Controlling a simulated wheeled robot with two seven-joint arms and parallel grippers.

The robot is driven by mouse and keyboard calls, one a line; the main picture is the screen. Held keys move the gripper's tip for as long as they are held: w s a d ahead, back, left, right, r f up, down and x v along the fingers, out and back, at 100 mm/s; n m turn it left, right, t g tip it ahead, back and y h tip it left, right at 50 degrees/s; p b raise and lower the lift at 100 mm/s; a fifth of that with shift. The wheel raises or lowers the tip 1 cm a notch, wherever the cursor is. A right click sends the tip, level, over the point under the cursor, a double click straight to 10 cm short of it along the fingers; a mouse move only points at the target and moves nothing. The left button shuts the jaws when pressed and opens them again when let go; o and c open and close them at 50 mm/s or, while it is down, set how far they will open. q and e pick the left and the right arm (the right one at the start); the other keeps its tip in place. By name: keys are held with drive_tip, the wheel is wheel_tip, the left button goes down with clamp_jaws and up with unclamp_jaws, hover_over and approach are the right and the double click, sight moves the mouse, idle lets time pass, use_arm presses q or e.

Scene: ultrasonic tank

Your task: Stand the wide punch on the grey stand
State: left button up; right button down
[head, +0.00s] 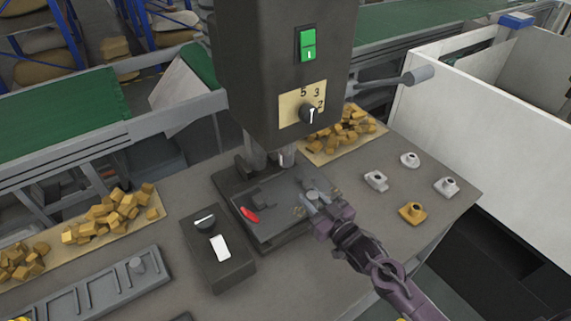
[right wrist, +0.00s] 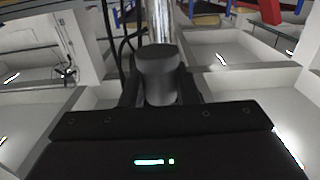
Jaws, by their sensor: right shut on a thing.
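My right gripper (head: 314,199) reaches in from the lower right, over the right front part of the press bed. It is shut on a grey, round-topped piece (head: 312,194), which I take to be the wide punch. In the right wrist view a dark grey cylinder with a broader head (right wrist: 158,75) stands between the fingers. Its lower end is hidden. A long grey slotted rack (head: 85,290) lies at the front left with a small grey peg (head: 137,265) on it. I cannot tell for certain which thing is the grey stand. My left gripper is not in view.
The press (head: 270,70) with green switch and dial rises behind the bed (head: 275,222), where a red piece (head: 250,215) lies. A dark control box (head: 217,250) stands in front. Wooden blocks (head: 115,208) lie left.

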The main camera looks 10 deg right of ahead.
drive_tip(key=shift+p+v, duration=0.3)
drive_tip(key=shift+v, duration=0.7)
drive_tip(key=shift+r, duration=0.1)
drive_tip(key=shift+w, duration=0.1)
